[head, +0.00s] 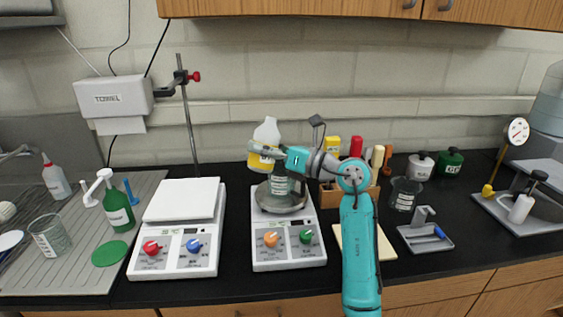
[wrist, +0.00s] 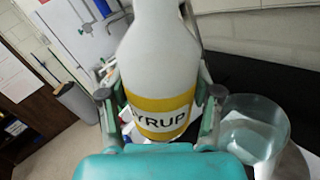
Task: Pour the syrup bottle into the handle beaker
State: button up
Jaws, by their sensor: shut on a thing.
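The syrup bottle (head: 266,134) is white with a yellow label and is held up nearly upright, leaning slightly, above the right-hand white hot plate. It fills the middle of the wrist view (wrist: 160,65), its SYRUP label facing the camera. My gripper (head: 262,154) is shut around the bottle, and its fingers (wrist: 158,105) press on both sides. In the wrist view, a clear beaker (wrist: 253,128) with pale liquid stands to the right of the bottle, apart from it. No handle shows on it, so I cannot tell whether it is the handle beaker.
The right hot plate (head: 289,255) bears a dark pan and a dark labelled vessel, partly hidden by my gripper. Another hot plate (head: 175,255) and a retort stand (head: 188,120) are to the left. Glass beakers stand far left (head: 49,237) and right (head: 404,194).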

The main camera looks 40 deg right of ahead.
jog(key=shift+d+f+m, duration=0.2)
jog(key=shift+f+m, duration=0.5)
jog(key=shift+w+d+r+m+t, duration=0.1)
jog(key=shift+d+r+m+t, duration=0.1)
jog(key=shift+r+m, duration=0.25)
jog(key=shift+w+d+r+m+t, duration=0.1)
jog(key=shift+d+r+m+t, duration=0.1)
jog(key=shift+r+m, duration=0.25)
jog(key=shift+s+a+f+m+h, duration=0.15)
jog(key=shift+f+m+h, duration=0.15)
jog(key=shift+f+m, duration=0.5)
jog(key=shift+m, duration=0.4)
jog(key=r+m, duration=0.1)
jog(key=a+r+m+t, duration=0.1)
jog(key=m, duration=0.1)
jog(key=shift+m+h, duration=0.3)
jog(key=shift+h, duration=0.1)
jog(key=shift+f+m, duration=0.2)
jog(key=shift+m, duration=0.6)
jog(key=shift+m+t+h, duration=0.3)
jog(key=shift+h, duration=0.1)
jog(key=shift+s+a+f+m, duration=0.1)
jog(key=shift+a+f+m, duration=0.15)
jog(key=shift+f+m, duration=0.75)
jog(key=shift+f+m+h+b, duration=0.1)
jog(key=shift+m+h+b, duration=0.35)
jog(key=shift+m, duration=0.35)
